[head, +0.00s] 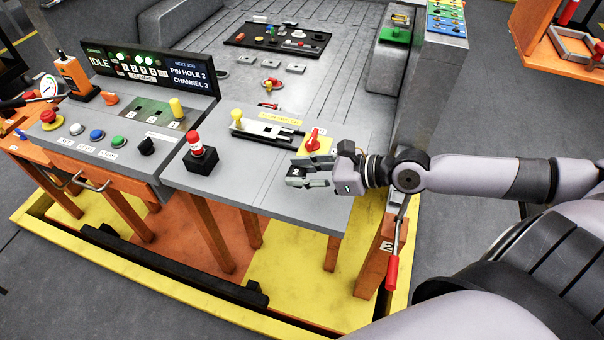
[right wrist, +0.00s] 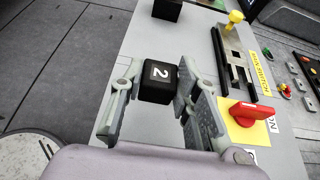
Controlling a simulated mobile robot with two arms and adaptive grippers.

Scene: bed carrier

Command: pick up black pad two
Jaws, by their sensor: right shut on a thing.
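The black pad two (head: 296,172) is a small black block with a white 2 on top. It also shows in the right wrist view (right wrist: 159,80), between the two grey fingers. My right gripper (head: 292,172) comes in from the right and is shut on the pad, one finger at each side. The pad is over the front right part of the grey tabletop (head: 245,195). I cannot tell whether its underside touches the top. My left gripper is not in view.
A red knob on a yellow plate (head: 318,142) stands just behind the gripper. A slotted black guide (head: 270,131) with a yellow knob lies behind. A black block with a red button (head: 200,155) is to the left. Bare tabletop lies between.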

